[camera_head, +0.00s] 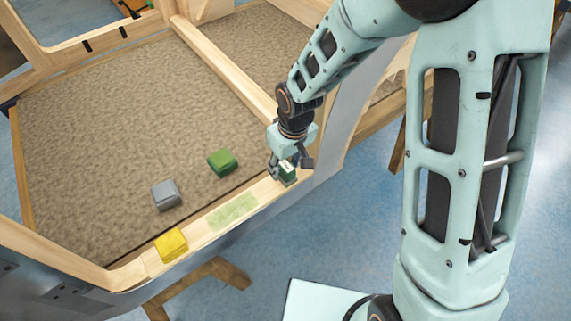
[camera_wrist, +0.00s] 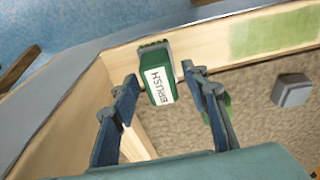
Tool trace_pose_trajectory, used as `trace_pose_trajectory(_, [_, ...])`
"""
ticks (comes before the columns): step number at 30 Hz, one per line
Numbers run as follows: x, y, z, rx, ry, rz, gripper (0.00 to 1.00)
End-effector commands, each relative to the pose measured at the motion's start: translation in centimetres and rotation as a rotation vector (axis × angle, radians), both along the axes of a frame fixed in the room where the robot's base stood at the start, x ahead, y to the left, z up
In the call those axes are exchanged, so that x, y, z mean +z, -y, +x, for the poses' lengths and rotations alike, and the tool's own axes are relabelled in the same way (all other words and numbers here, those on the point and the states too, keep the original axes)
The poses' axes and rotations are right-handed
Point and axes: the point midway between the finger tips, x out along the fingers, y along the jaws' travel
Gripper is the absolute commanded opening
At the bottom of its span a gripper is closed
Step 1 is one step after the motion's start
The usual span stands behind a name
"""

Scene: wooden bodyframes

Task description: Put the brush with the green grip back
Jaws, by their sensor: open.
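The brush (camera_wrist: 158,75) has a green grip with a white label reading "BRUSH" and dark green bristles at its far end. In the head view the brush (camera_head: 287,172) is at the wooden rail near the frame's right corner, partly hidden by my gripper (camera_head: 290,170). In the wrist view my gripper (camera_wrist: 160,80) is open, with one finger on each side of the brush and gaps visible beside it. A pale green patch (camera_head: 233,211) marks the rail to the left of the brush; it also shows in the wrist view (camera_wrist: 275,32).
A green block (camera_head: 222,162) and a grey block (camera_head: 166,195) lie on the brown panel (camera_head: 110,110) inside the frame. A wooden crossbar (camera_head: 225,70) runs behind my gripper.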

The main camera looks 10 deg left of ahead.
Motion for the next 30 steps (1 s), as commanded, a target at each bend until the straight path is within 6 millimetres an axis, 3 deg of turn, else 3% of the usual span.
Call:
trace_pose_trajectory(7, [1.1, 0.1, 0.0, -0.001, 0.002, 0.001, 0.41])
trace_pose_trajectory(21, [10.1, 1.1, -0.8, -0.002, 0.003, 0.001, 0.41])
trace_pose_trajectory(30, [12.3, 1.3, -1.2, 0.0, 0.001, 0.001, 0.41])
